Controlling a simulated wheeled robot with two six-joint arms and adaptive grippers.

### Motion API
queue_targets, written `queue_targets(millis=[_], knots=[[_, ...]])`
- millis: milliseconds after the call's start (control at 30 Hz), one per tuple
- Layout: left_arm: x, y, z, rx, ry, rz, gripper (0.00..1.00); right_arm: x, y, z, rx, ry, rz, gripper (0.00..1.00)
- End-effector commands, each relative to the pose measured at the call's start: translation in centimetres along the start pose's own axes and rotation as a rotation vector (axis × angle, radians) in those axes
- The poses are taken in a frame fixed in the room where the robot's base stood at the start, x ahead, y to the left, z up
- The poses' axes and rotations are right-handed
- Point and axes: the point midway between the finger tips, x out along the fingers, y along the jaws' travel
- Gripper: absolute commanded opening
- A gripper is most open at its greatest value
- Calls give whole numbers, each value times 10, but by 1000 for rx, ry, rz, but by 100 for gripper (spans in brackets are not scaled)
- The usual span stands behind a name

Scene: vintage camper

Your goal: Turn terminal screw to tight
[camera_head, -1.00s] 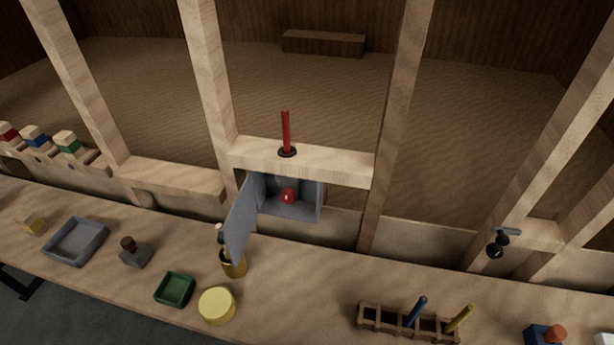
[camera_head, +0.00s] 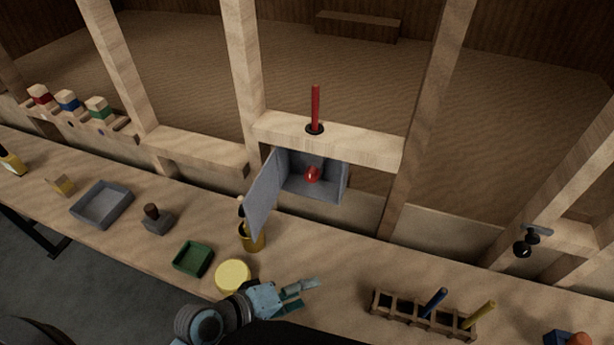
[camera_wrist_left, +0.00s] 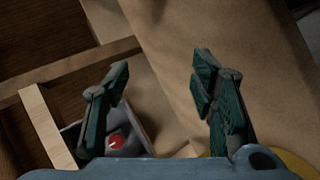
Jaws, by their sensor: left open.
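A grey box (camera_head: 331,188) is set in the wooden frame under a short crosspiece, with its grey door (camera_head: 265,195) swung open to the left. Inside it is a round red part (camera_head: 312,174), which looks like the terminal screw; its marking is too small to read. The red part (camera_wrist_left: 116,142) also shows low at left in the left wrist view, partly framed by the box. My left gripper (camera_head: 308,293) is open and empty over the workbench, in front of and below the box, apart from it. My right gripper is not in view.
A red rod (camera_head: 316,108) stands on the crosspiece above the box. On the bench (camera_head: 340,265) are a yellow holder (camera_head: 252,237) below the door, a yellow disc (camera_head: 233,275), a green tray (camera_head: 193,258) and a wooden rack (camera_head: 392,306). Wooden posts flank the box.

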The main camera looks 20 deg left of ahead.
Motion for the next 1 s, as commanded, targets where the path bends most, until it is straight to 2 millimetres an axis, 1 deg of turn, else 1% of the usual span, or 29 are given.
queue_targets(millis=[33, 67, 100, 167, 200, 267, 300, 400, 500, 567, 667, 767, 900, 1000], knots=[[8, 23, -7, -176, 11, 117, 51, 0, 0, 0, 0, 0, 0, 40], [11, 38, -14, -311, 17, 199, 51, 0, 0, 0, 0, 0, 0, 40], [14, 56, -26, -501, 20, 309, 51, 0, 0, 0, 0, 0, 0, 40], [16, 76, -49, -803, 19, 466, 51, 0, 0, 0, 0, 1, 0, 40], [15, 83, -67, -1010, 14, 565, 51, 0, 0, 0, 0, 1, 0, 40], [15, 85, -95, -1319, 5, 703, 51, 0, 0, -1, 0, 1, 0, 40], [15, 81, -112, -1510, -2, 784, 51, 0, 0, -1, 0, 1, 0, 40], [16, 65, -140, -1857, -13, 923, 51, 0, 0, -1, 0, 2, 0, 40], [21, 59, -151, -1979, -17, 970, 51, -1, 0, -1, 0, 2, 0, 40], [26, 62, -156, -1986, -19, 974, 51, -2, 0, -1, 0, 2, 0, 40], [39, 71, -169, -1981, -19, 974, 51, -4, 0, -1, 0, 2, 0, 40], [58, 80, -186, -1979, -19, 973, 51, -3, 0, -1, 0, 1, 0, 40], [86, 93, -210, -1976, -19, 972, 51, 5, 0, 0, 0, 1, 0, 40], [101, 100, -222, -1977, -18, 970, 51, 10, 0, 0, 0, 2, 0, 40]])
